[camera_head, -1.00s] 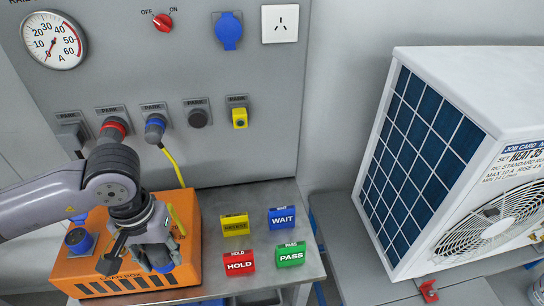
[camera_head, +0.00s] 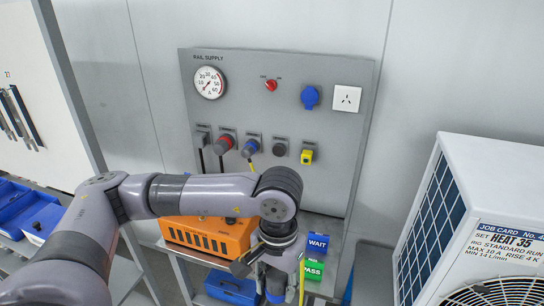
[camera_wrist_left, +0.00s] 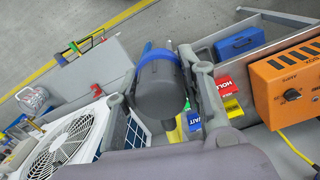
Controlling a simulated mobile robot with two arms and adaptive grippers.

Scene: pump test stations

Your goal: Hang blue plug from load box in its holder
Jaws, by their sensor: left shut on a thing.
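My left gripper (camera_head: 270,277) is shut on a plug with a dark grey body and a blue ring. The plug (camera_wrist_left: 160,83) sits between the fingers in the left wrist view; its blue end (camera_head: 275,297) shows below the gripper in the head view. The gripper is in front of the orange load box (camera_head: 205,236), near its right end. The load box also shows in the left wrist view (camera_wrist_left: 268,100). On the panel, a row of holders includes a blue one (camera_head: 250,147) with a yellow cable hanging from it. My right gripper is not in view.
The grey panel (camera_head: 340,150) has a gauge (camera_head: 209,83), a red switch (camera_head: 271,86), and a blue socket (camera_head: 310,97). WAIT (camera_head: 317,244) and PASS (camera_head: 313,271) cards stand right of the gripper. A white air conditioner unit (camera_head: 500,190) stands at right. A blue toolbox (camera_head: 232,288) is below the bench.

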